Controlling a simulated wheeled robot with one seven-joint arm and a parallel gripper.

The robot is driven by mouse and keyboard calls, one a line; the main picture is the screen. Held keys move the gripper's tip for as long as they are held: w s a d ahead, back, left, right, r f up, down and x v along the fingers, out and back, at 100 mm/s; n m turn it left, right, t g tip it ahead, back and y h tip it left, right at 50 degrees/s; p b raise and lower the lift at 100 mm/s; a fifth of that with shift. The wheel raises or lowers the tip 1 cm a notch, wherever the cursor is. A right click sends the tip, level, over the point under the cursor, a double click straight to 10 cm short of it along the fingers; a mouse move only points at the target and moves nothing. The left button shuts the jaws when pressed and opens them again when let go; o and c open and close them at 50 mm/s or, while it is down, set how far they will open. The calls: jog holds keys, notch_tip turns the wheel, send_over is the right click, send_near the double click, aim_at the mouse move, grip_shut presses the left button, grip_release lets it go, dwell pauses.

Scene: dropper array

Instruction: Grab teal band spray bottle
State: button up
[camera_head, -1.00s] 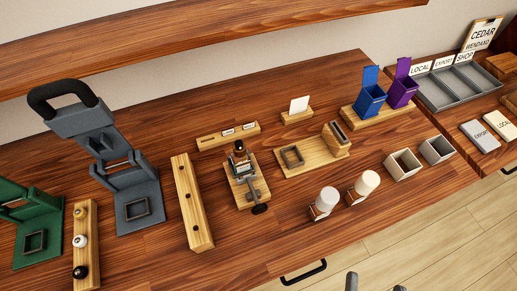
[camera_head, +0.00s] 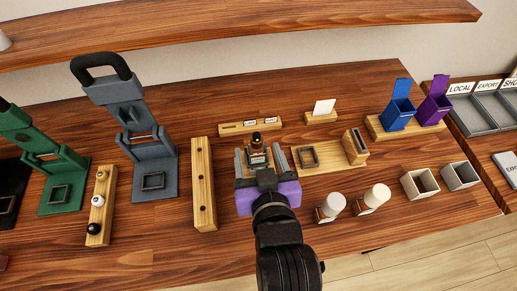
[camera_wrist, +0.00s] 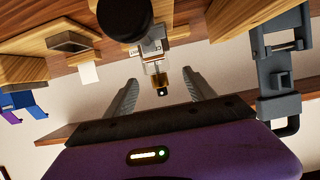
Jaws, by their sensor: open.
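A small dark-capped bottle (camera_head: 257,139) stands in a clamp-like holder on a wooden base, mid-table. In the wrist view, a small bottle with amber content and a pale label (camera_wrist: 157,68) shows between the fingertips. No teal band can be made out on any bottle. My gripper (camera_head: 261,158), with a purple body, is open at this holder, one finger on each side in the head view. In the wrist view the open gripper (camera_wrist: 160,88) has nothing between its fingers that they touch. My gripper hides much of the holder.
Left of my gripper are a drilled wooden rail (camera_head: 203,190), a grey press (camera_head: 150,150) and a green press (camera_head: 60,170). Right are a wooden tray (camera_head: 335,160), two white-topped pieces (camera_head: 334,203) (camera_head: 376,196), open boxes (camera_head: 420,183) and blue (camera_head: 398,112) and purple (camera_head: 434,107) bins.

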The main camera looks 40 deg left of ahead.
jog(key=shift+s+f, duration=0.1)
jog(key=shift+f, duration=0.3)
jog(key=shift+a+f+g, duration=0.2)
jog(key=shift+g, duration=0.1)
jog(key=shift+w+d+p+x, duration=0.15)
jog(key=shift+p+x, duration=0.3)
jog(key=shift+x, duration=1.35)
jog(key=shift+w+d+p+x, duration=0.15)
jog(key=shift+p+x, duration=0.25)
jog(key=shift+x, duration=1.45)
grip_shut()
